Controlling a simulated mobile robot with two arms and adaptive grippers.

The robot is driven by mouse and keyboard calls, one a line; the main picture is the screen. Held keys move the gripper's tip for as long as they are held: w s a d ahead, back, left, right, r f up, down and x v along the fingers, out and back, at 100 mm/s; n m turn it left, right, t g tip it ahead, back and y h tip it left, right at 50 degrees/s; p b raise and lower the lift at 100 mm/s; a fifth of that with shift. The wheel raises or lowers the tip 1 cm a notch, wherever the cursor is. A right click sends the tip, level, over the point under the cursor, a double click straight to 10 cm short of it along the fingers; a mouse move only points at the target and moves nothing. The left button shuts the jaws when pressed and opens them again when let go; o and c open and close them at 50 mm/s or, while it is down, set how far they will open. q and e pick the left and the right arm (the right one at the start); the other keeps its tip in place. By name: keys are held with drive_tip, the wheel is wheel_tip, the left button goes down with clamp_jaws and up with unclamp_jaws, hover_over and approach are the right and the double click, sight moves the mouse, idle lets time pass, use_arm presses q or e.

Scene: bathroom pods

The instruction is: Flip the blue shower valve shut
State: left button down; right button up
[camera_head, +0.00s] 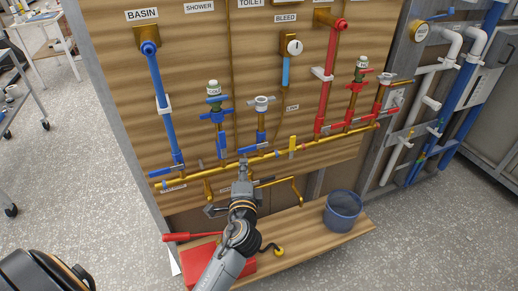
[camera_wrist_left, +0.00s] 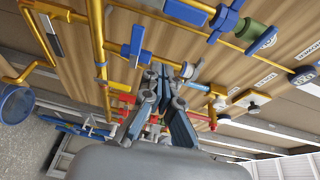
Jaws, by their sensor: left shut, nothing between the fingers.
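Several blue valves sit along the brass manifold (camera_head: 205,172) on the wooden board. A blue lever (camera_head: 222,147) stands upright below the blue valve with the "COLD" cap (camera_head: 214,104), roughly under the SHOWER label (camera_head: 199,7). Another blue lever (camera_head: 256,147) lies nearly level to its right. My left gripper (camera_head: 243,160) is shut and empty in front of the manifold, below and between these two levers. In the left wrist view its fingers (camera_wrist_left: 160,75) are close to the pipes, with a blue lever (camera_wrist_left: 137,42) just beyond; contact cannot be told. My right gripper is not in view.
A wooden shelf (camera_head: 310,235) juts out below, holding a blue-grey bucket (camera_head: 343,211) and a red box (camera_head: 190,256) with a red handle. Red pipes (camera_head: 330,75) rise on the right of the board. Open speckled floor lies to the left and at front right.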

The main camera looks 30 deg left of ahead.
sight(223, 146)
use_arm(q)
drive_tip(key=r+p+x, duration=0.2)
drive_tip(key=x, duration=0.8)
drive_tip(key=s+a+p, duration=0.1)
drive_tip(key=s+a, duration=0.1)
drive_tip(key=s, duration=0.1)
drive_tip(key=shift+a+r+p, duration=0.1)
drive_tip(key=shift+a+p, duration=0.25)
drive_tip(key=shift+p, duration=0.05)
drive_tip(key=shift+a, duration=0.1)
